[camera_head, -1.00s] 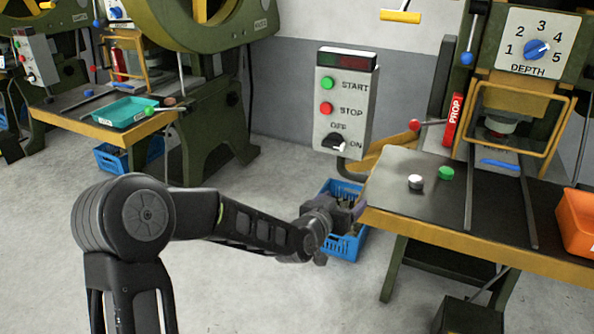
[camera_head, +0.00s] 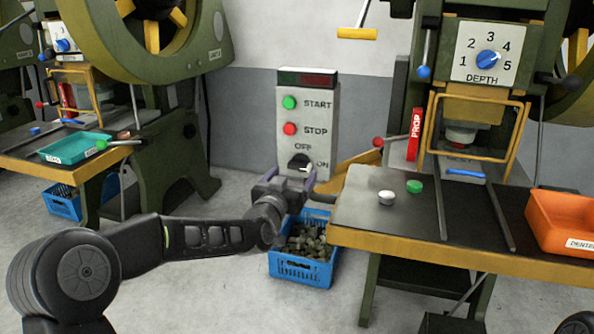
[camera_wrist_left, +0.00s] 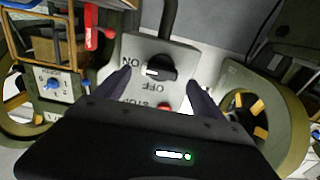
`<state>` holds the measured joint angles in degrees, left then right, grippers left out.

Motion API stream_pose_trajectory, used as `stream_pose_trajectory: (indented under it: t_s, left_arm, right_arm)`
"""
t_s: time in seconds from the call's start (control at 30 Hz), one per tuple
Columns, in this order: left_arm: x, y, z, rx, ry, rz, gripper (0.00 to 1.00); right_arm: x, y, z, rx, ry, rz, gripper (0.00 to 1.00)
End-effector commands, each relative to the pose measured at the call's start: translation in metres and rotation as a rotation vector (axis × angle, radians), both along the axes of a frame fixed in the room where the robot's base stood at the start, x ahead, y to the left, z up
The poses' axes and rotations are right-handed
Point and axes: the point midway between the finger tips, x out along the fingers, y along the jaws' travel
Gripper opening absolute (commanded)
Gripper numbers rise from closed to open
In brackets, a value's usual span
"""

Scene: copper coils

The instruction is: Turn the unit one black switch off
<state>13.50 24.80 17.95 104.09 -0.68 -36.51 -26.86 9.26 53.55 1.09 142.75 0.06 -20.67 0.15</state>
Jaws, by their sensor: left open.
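The black switch (camera_head: 299,162) is a rotary knob low on a grey control box (camera_head: 283,134). Its white mark points toward ON, with OFF printed above it in the head view. It also shows in the left wrist view (camera_wrist_left: 162,67), its mark toward the upside-down ON. My left gripper (camera_head: 288,177) is open, just in front of and slightly below the switch. In the wrist view its fingers (camera_wrist_left: 160,78) stand to either side of the knob, apart from it. No unit number is legible on the box. My right gripper is not in view.
A green START button (camera_head: 289,102) and red STOP button (camera_head: 290,128) sit above the switch. The press table (camera_head: 345,240) is right of my gripper, with a red-tipped lever (camera_head: 378,142) near the box. A blue crate (camera_head: 300,272) of metal pieces stands on the floor below.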

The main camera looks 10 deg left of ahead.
Motion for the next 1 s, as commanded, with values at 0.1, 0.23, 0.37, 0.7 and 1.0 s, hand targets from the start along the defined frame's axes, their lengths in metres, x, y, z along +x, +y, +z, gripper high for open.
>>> stream_pose_trajectory:
  t_s: [0.1, 0.23, 0.37, 0.7, 1.0]
  left_arm:
    - [0.019, -0.002, -0.001, -0.002, 0.001, -0.001, 0.79]
    - [0.033, -0.002, 0.000, 0.000, 0.000, -0.001, 0.79]
    - [0.039, -0.003, 0.000, 0.000, -0.001, 0.000, 0.79]
    - [0.040, -0.003, 0.000, 0.001, 0.000, 0.000, 0.71]
    - [0.040, -0.003, 0.000, 0.001, 0.000, 0.000, 0.46]
  right_arm:
    - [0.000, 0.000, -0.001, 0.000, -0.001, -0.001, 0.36]
    - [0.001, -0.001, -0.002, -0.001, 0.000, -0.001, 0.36]
    - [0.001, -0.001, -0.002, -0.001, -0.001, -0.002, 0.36]
    - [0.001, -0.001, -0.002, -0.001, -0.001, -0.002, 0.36]
    - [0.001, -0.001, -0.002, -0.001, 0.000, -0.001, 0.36]
